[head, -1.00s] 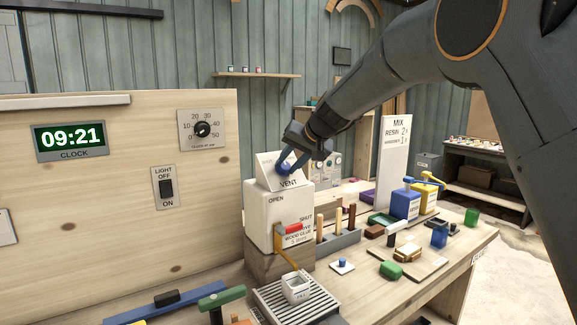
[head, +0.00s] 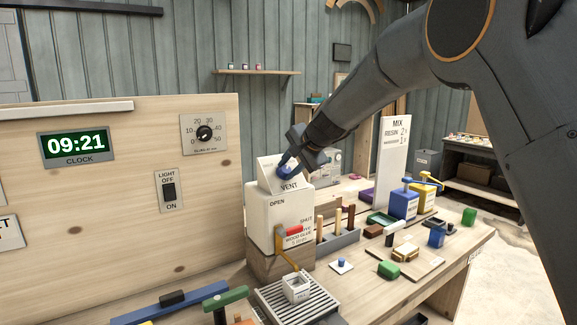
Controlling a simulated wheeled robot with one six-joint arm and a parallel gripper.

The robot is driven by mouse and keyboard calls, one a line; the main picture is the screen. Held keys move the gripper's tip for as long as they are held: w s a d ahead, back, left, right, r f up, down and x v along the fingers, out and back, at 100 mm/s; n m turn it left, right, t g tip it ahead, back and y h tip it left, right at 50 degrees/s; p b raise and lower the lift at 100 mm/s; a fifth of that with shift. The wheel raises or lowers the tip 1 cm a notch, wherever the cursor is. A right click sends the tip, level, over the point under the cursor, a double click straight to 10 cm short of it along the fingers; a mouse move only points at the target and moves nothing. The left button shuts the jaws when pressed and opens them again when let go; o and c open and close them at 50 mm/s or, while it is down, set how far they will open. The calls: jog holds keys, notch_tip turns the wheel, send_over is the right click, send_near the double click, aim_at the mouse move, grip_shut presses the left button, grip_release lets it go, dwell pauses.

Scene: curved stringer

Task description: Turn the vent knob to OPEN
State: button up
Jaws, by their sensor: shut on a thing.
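The vent knob (head: 284,169) is a small blue knob on the sloped white panel marked VENT (head: 269,178), on top of a white box (head: 268,221). My gripper (head: 287,162) reaches in from the upper right and is shut on the knob. Its jaws cover much of the knob, so its pointer is not clear. OPEN stands at the left of the box's front and SHUT lower at the right, above a red handle (head: 294,230).
A wooden board (head: 120,240) with clock, dial and light switch stands at the left. Right of the box, the bench holds a tool rack (head: 340,240), blue container (head: 404,205), yellow container (head: 424,198) and green block (head: 388,269). A grille (head: 297,302) lies in front.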

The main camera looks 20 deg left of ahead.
dwell(0.3)
jog(key=o, duration=1)
jog(key=shift+o, duration=0.2)
jog(key=b+v, duration=0.2)
jog(key=v, duration=0.5)
jog(key=shift+s+d+r, duration=0.2)
jog(key=shift+d+r, duration=0.05)
